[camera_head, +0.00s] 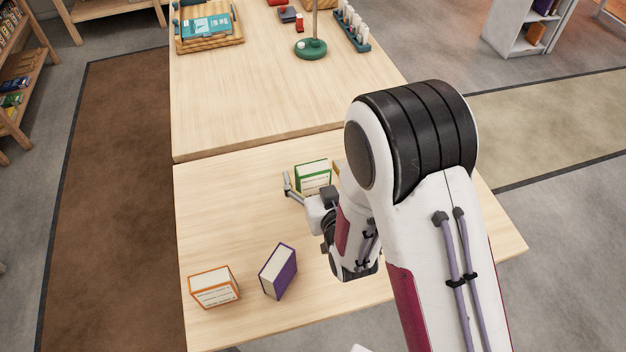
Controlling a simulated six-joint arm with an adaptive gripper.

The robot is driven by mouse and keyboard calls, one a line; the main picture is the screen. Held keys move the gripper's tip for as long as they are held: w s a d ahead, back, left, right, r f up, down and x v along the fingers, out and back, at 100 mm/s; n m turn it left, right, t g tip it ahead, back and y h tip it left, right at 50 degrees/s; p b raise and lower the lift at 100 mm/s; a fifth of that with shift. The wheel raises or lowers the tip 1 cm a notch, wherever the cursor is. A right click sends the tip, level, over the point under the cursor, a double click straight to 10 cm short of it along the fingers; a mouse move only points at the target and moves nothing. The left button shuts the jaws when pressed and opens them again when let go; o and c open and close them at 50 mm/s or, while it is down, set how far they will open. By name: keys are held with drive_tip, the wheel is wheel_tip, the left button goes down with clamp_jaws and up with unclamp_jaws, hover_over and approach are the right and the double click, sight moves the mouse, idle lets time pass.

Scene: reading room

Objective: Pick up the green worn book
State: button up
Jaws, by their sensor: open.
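The green worn book (313,177) stands on the near wooden table, close to its far edge, with its pale pages showing between green covers. My gripper (290,186) is open at the near left side of the green book. One finger shows just left of the book; the other finger is hidden behind my arm. I cannot tell whether the finger touches the book. My arm covers the area right of the book, where a small yellowish edge of something shows.
An orange book (214,288) and a purple book (278,271) stand near the front left of the near table (225,220). The far table (240,100) holds a wicker tray (209,43), a green-based stand (311,49) and a teal rack (352,32). The near table's left middle is clear.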

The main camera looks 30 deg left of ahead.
idle(0.3)
drive_tip(key=c, duration=1.3)
drive_tip(key=shift+r, duration=0.2)
drive_tip(key=shift+r, duration=4.85)
